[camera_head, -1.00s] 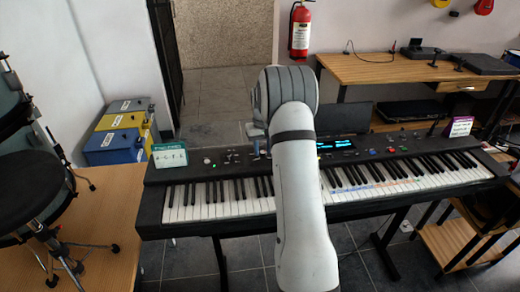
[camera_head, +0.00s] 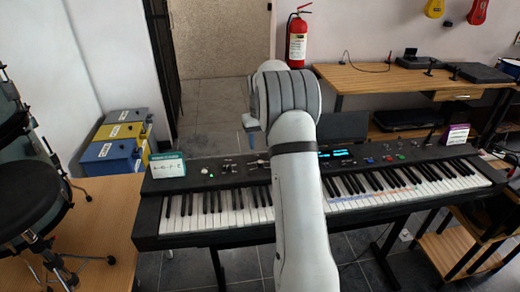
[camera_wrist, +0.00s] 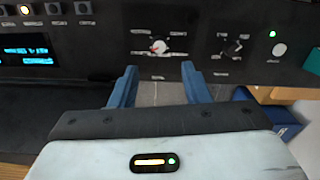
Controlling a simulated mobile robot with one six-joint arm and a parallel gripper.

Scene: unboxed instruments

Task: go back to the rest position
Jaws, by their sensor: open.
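My gripper (camera_wrist: 158,82) is open and empty, its two blue fingers apart in the wrist view. The control panel of the black keyboard (camera_wrist: 90,22) lies beyond the fingertips, with a knob (camera_wrist: 158,46) showing between them. In the head view, my white and grey arm reaches over the middle of the keyboard (camera_head: 150,215) and hides part of its panel and keys. Only a bit of a blue finger shows left of the wrist there. It appears above the panel, apart from it.
A drum stool (camera_head: 25,205) and a wooden surface (camera_head: 105,225) are at left, near yellow and blue boxes (camera_head: 108,152). A wooden desk (camera_head: 400,80) stands behind at right. A fire extinguisher (camera_head: 297,42) hangs on the wall. Small signs (camera_head: 168,165) stand on the keyboard.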

